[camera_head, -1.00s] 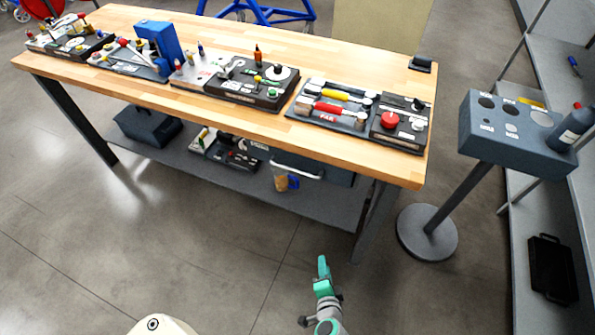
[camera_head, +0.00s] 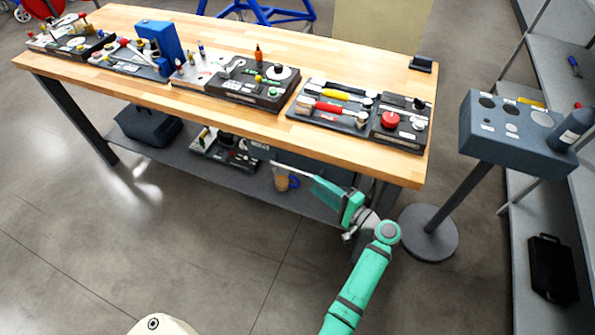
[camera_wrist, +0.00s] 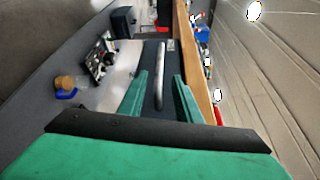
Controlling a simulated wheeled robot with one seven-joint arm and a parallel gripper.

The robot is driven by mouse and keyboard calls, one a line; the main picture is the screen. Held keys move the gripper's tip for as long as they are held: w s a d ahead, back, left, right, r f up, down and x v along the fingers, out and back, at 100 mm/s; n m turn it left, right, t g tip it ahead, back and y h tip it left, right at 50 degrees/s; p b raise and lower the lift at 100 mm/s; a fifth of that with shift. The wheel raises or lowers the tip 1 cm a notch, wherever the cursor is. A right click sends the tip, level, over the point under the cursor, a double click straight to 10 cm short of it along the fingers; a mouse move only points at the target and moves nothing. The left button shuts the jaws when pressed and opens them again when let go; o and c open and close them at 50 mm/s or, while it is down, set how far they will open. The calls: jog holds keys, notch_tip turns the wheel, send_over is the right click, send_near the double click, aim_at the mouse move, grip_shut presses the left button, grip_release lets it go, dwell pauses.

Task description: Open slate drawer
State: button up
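The slate drawer (camera_head: 318,165) hangs under the right part of the wooden workbench, with its front partly hidden by my arm in the head view. Its silver bar handle (camera_head: 290,169) runs along the front. In the wrist view the dark drawer front (camera_wrist: 148,62) and the handle (camera_wrist: 159,78) lie straight ahead. My gripper (camera_wrist: 161,95) is open and empty, its two green fingers on either side of the handle as seen there. I cannot tell whether the fingertips reach past the bar. In the head view my gripper (camera_head: 325,190) is close to the drawer front.
The workbench top (camera_head: 340,55) carries several tool trays. A slate pedestal stand (camera_head: 510,130) is at the right. The floor in front is clear.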

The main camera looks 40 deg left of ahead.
aim_at(297, 171)
jog(key=a, duration=0.3)
jog(key=w+a, duration=0.1)
jog(key=a, duration=0.2)
jog(key=a+f, duration=0.1)
jog(key=a, duration=0.3)
jog(key=shift+w, duration=0.35)
jog(key=shift+c, duration=0.7)
jog(key=shift+a, duration=0.1)
grip_shut()
